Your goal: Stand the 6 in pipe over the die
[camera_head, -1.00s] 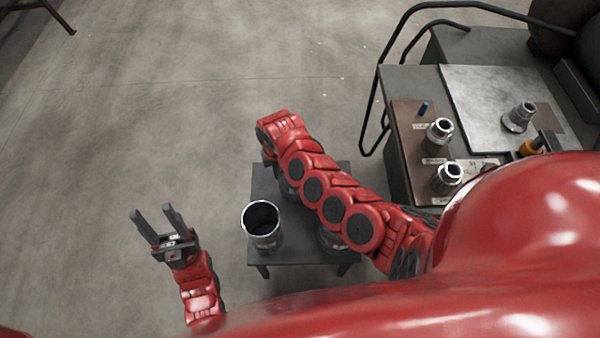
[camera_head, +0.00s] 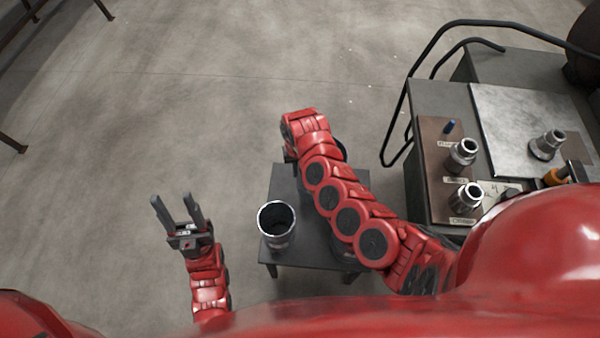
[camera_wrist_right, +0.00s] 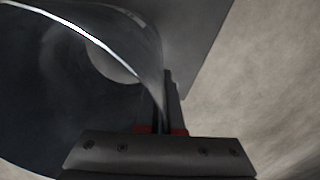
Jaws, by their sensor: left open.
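An open grey pipe (camera_head: 277,240) stands upright on the small dark table, its bright rim facing up. My left gripper (camera_head: 178,208) is open and empty, left of that pipe and apart from it. My right arm reaches over the table and hides my right gripper in the head view. A dark curved rim (camera_head: 341,149) shows just behind this arm. In the right wrist view my right gripper (camera_wrist_right: 168,105) has its fingers close together on the wall of a large pipe (camera_wrist_right: 75,90). Stepped metal pieces (camera_head: 462,155) stand on the bench; I cannot tell which is the die.
The small dark table (camera_head: 312,255) is partly hidden by my right arm. The workbench (camera_head: 420,95) at the right carries a brown labelled board, a pale metal plate (camera_head: 500,110), a blue item and an orange-handled tool. A bent black rail (camera_head: 400,110) stands at its left edge.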

